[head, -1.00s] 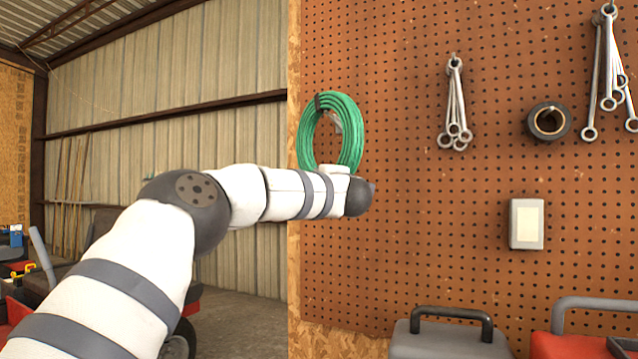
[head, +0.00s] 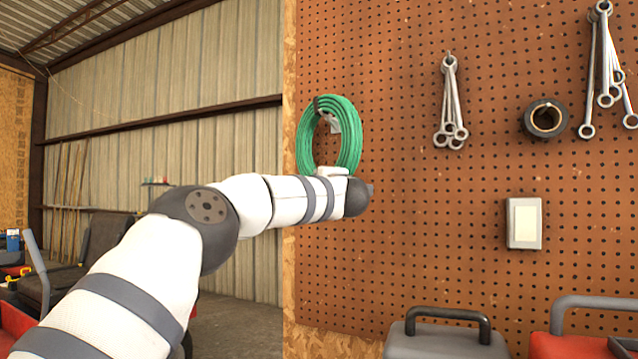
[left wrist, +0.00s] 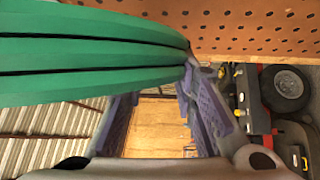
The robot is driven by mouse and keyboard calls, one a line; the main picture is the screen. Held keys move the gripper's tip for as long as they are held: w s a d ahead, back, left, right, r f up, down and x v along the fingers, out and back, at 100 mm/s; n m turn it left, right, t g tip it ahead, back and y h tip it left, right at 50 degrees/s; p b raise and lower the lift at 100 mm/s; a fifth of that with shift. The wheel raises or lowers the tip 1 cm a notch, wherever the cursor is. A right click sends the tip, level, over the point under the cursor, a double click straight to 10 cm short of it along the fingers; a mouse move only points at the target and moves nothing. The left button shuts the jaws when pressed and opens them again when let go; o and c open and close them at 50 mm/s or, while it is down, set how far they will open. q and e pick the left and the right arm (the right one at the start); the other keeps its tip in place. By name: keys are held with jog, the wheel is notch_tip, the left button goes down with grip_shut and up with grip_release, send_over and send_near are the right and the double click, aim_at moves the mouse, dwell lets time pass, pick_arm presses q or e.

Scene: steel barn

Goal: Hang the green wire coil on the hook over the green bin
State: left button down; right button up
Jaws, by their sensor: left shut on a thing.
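The green wire coil (head: 353,145) is upright in front of the pegboard near its left edge in the head view, with a dark tie at its top left. A small pale grey piece (head: 334,122) shows inside its ring; I cannot tell whether it is the hook, or whether the coil touches a hook. My arm covers the coil's bottom. In the left wrist view, the coil (left wrist: 85,55) crosses the upper left and reaches my left gripper (left wrist: 185,85), which is shut on it. My right gripper and the green bin are not in view.
The brown pegboard (head: 420,220) carries hanging wrenches (head: 451,105), a black tape roll (head: 545,119) and a grey box (head: 524,223) to the right. A grey toolbox (head: 446,340) and a red one (head: 600,343) stand below. The board around the coil is mostly bare.

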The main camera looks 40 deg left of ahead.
pick_arm(q)
jog(key=shift+a+f, duration=0.1)
jog(key=shift+f, duration=0.3)
jog(key=c, duration=1.2)
grip_release()
jog(key=shift+w+a, duration=0.1)
jog(key=v, duration=1.2)
jog(key=shift+r, duration=0.15)
